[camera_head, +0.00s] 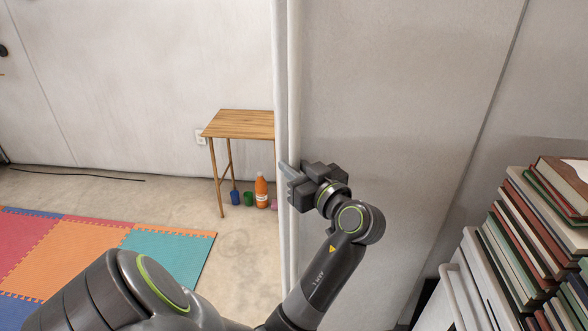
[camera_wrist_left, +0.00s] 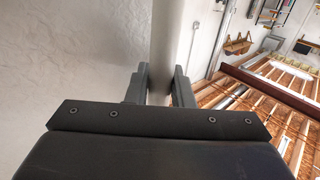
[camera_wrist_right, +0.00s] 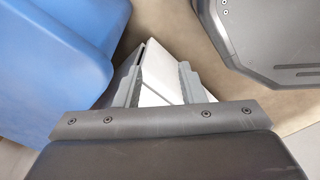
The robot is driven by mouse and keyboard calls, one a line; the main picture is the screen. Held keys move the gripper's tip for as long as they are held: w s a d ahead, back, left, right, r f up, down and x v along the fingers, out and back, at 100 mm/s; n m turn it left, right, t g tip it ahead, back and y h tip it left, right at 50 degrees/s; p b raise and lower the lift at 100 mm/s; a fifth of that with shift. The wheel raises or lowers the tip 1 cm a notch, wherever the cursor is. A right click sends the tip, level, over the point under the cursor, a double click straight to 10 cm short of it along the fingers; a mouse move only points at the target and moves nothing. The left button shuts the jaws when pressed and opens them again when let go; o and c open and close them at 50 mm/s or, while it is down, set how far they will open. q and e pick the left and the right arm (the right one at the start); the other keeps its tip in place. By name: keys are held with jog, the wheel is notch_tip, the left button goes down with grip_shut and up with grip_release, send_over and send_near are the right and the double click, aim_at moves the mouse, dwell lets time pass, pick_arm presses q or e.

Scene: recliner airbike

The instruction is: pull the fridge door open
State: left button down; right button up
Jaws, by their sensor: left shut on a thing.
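A tall, pale fridge door panel (camera_head: 400,110) fills the middle right of the head view. A light vertical bar, which looks like the door handle (camera_head: 284,90), runs along its left edge. My left gripper (camera_head: 288,178) is shut on this bar about halfway down the head view. In the left wrist view the handle (camera_wrist_left: 166,40) passes between the two fingers. I cannot tell whether the door stands ajar. My right gripper (camera_wrist_right: 158,88) shows only in its wrist view, with its fingers apart and a white box-like thing (camera_wrist_right: 160,75) beyond them.
A stack of books (camera_head: 530,240) stands close at the lower right. A small wooden table (camera_head: 240,124) stands behind, left of the handle, with an orange bottle (camera_head: 261,191) by it. A coloured foam mat (camera_head: 110,250) lies at left. A blue thing (camera_wrist_right: 50,60) is beside my right gripper.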

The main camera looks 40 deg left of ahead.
aim_at(298, 127)
dwell(0.4)
pick_arm(q)
jog(key=c, duration=1.6)
grip_release()
notch_tip(298, 127, up, 10)
jog(key=shift+f, duration=0.1)
